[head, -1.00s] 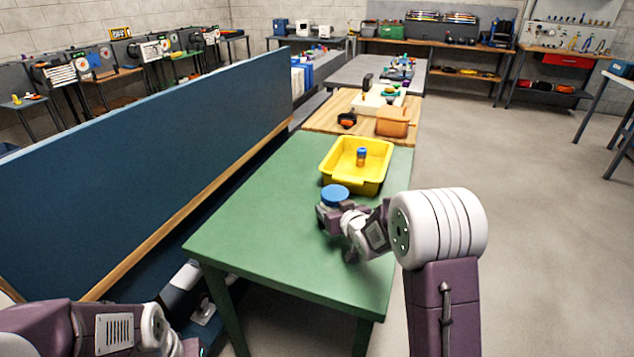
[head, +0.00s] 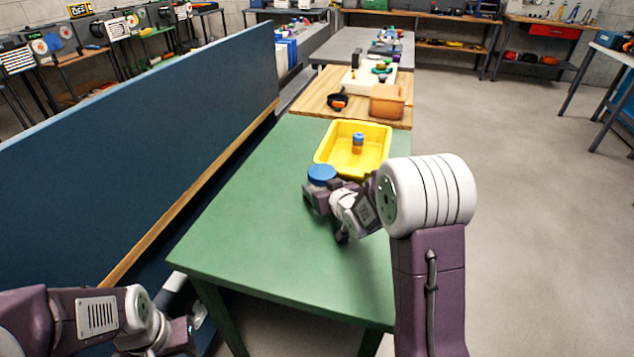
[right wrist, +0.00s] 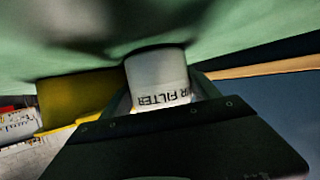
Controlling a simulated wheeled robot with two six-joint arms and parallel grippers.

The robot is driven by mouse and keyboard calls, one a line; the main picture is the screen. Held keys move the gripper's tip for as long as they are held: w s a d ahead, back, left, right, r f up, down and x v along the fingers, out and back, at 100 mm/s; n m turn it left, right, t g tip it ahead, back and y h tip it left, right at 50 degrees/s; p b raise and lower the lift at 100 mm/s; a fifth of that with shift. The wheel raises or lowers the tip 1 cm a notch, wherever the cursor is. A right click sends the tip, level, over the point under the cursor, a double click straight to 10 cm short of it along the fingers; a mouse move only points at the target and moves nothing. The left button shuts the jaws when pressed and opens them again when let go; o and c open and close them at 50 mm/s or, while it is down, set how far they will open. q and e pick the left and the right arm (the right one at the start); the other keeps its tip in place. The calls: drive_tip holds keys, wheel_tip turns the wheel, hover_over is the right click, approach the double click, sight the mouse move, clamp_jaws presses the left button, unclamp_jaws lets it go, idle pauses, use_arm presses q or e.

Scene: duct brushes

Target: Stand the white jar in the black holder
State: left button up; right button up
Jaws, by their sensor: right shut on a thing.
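The white jar has a blue lid (head: 321,173). Its white side with "AIR FILTER" lettering shows in the right wrist view (right wrist: 157,75). My right gripper (head: 317,190) is shut on it and holds it at the near left corner of the yellow bin, over the green table; I cannot tell the gap to the tabletop. A small black round thing (head: 337,101), which may be the black holder, sits on the wooden table behind, with something orange at it. My left gripper (head: 185,338) is low at the bottom left, off the table; its jaws are unclear.
The yellow bin (head: 321,160) stands on the green table (head: 250,235) and holds a small blue-topped jar (head: 358,143). An orange-brown box (head: 387,101) and a white board (head: 350,82) are on the wooden table. A blue partition (head: 140,140) runs along the left.

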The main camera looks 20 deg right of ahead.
drive_tip(key=shift+s+r, duration=0.1)
drive_tip(key=shift+s, duration=0.15)
drive_tip(key=shift+f, duration=0.2)
drive_tip(key=o, duration=1.5)
